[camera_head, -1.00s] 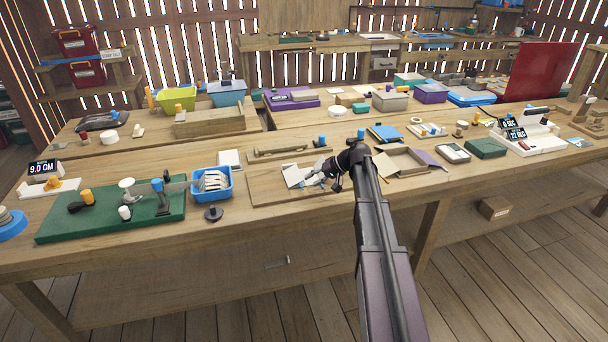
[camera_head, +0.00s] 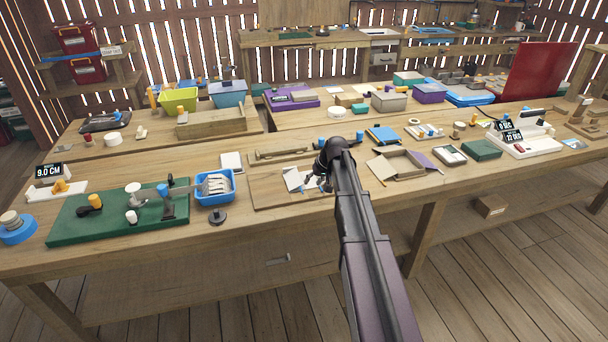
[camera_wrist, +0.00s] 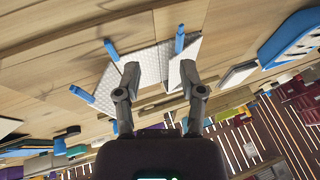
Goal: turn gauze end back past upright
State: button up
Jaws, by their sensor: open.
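The gauze (camera_head: 293,180) shows as a white piece on a wooden board in the head view, partly hidden by my arm. In the wrist view it appears as pale, mesh-textured panels (camera_wrist: 148,62) with blue tabs (camera_wrist: 111,50) and (camera_wrist: 180,40) at their edges. One panel (camera_wrist: 186,56) stands at an angle to the other. My gripper (camera_wrist: 160,72) is open, its two fingers apart, with the panels just beyond and between the fingertips. I cannot tell whether a finger touches them. In the head view my gripper (camera_head: 320,180) is low over the board, beside the gauze.
The wooden board (camera_head: 264,196) has bare room left of the gauze. A blue tray (camera_head: 231,197) of pale items stands left, past it a green mat (camera_head: 90,232) with fixtures. An open cardboard box (camera_head: 402,170) is close on the right. A wooden block (camera_head: 284,154) lies behind.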

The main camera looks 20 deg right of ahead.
jog(key=shift+r+n+h+p, duration=0.2)
jog(key=shift+h+p, duration=0.1)
jog(key=shift+h, duration=0.5)
jog(key=shift+r+n+h+p, duration=0.15)
jog(key=shift+h+p, duration=0.1)
jog(key=shift+h, duration=0.55)
grip_shut()
jog(key=shift+w+a, duration=0.25)
jog(key=shift+a, duration=0.65)
jog(key=shift+w+a, duration=0.25)
jog(key=shift+a, duration=0.65)
jog(key=shift+f, duration=0.2)
